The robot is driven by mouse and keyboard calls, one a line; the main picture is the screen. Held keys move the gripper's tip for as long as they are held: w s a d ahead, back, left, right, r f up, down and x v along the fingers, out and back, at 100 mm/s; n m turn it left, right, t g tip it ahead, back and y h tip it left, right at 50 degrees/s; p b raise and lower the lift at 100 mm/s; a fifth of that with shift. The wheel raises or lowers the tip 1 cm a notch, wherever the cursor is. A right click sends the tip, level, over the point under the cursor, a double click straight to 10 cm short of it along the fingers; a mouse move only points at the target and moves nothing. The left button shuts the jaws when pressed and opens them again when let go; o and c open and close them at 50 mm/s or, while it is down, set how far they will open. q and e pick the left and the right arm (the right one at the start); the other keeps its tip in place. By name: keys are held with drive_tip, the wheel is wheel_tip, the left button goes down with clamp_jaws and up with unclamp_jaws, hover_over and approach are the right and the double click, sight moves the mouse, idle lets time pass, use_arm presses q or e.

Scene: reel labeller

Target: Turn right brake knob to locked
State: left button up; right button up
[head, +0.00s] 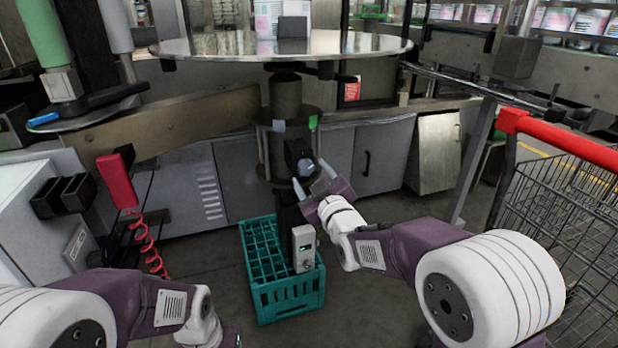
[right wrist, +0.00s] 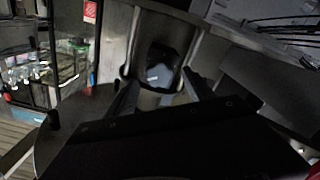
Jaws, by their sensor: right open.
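The brake knob (head: 306,167) is a small blue-grey knob on a dark housing, on the front of the dark column under the round steel table. It also shows between my fingers in the right wrist view (right wrist: 160,76). My right gripper (head: 313,177) is open, with its two fingertips apart just in front of the knob, one to each side. I cannot tell whether the fingers touch it. The knob's pointer and any lock marking are too small to read. My left gripper (head: 231,336) is low at the bottom edge, its fingers not clearly visible.
A round steel table (head: 220,44) overhangs the column. A green crate (head: 290,298) stands on the floor below, with a small grey box (head: 304,250) in front of the column. A red-handled cart (head: 565,140) stands at right. A red handset (head: 117,180) hangs at left.

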drive_tip(key=shift+x, duration=1)
clamp_jaws()
